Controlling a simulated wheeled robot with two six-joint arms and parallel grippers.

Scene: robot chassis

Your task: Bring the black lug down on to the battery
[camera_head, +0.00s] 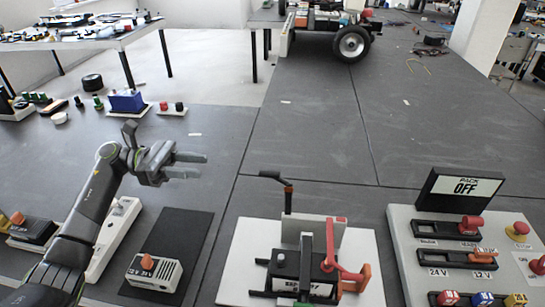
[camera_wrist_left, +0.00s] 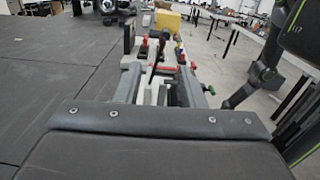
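The battery (camera_head: 292,264) is a black and white block on a white board, with a label on its front. The black lug (camera_head: 270,175) appears to be the dark bent piece at the top of an upright dark stem with an orange-brown band, raised behind the battery. A red lug and strap (camera_head: 335,262) lie at the battery's right side. My left gripper (camera_head: 188,165) is open and empty, left of the black lug and apart from it. Its two spread fingers also show in the left wrist view (camera_wrist_left: 160,92), with a dark upright stem beyond them. My right gripper is out of view.
A charger-like box (camera_head: 155,270) on a dark mat lies at the lower left, beside a white strip (camera_head: 115,235). The grey table (camera_head: 310,130) is clear behind the battery board.

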